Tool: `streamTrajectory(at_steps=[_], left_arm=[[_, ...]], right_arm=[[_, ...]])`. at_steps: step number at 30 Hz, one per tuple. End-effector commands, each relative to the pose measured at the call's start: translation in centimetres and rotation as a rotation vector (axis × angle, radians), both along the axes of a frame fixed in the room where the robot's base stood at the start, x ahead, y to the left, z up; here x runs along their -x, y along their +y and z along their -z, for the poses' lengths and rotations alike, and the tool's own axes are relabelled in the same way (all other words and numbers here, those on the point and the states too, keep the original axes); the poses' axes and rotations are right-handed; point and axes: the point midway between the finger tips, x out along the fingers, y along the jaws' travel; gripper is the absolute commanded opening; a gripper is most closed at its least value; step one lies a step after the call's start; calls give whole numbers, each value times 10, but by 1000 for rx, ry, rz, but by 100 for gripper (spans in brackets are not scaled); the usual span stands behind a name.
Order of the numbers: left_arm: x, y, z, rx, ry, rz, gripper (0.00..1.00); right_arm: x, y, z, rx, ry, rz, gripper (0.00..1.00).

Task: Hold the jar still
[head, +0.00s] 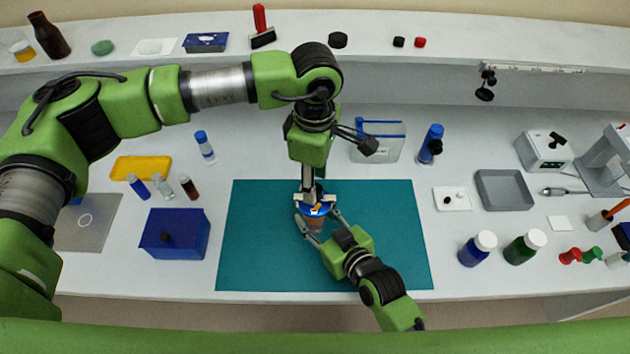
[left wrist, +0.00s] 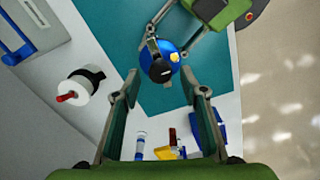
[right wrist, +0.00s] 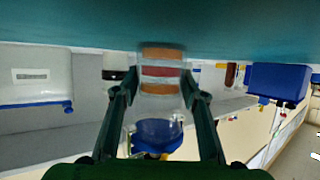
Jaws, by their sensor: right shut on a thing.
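The jar (right wrist: 161,88) is clear with orange and red bands inside and a blue lid (right wrist: 157,134). It stands on the teal mat (head: 258,250); the right wrist view shows it upside down. In the head view, the blue lid (head: 314,210) partly hides the jar. My right gripper (head: 319,222) is shut on the jar's sides, one finger on each side. My left gripper (head: 313,199) points down over the lid. In the left wrist view its fingers (left wrist: 167,88) are apart, with the lid (left wrist: 173,50) beyond them. A yellow-orange mark and a dark piece show at the lid.
A blue box (head: 174,236) stands left of the mat. A blue bottle (head: 477,249) and a green bottle (head: 524,247) stand to the right, near a grey tray (head: 504,190). A clear blue-topped container (head: 377,142) stands behind. The mat around the jar is mostly clear.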

Motion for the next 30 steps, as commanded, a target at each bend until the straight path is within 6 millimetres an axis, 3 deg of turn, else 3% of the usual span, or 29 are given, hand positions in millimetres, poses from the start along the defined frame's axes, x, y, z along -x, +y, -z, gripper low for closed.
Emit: streamTrajectory(at_steps=[9,15,21,30], left_arm=[[-1,0,-68,2,-5,0,39],[-1,-1,-98,2,-3,0,39],[0,0,-108,1,-1,1,39],[0,0,-108,1,-1,1,39]], right_arm=[[0,0,1,0,1,0,8],[0,0,1,0,1,0,8],[0,0,1,0,1,0,8],[0,0,0,0,1,0,8]])
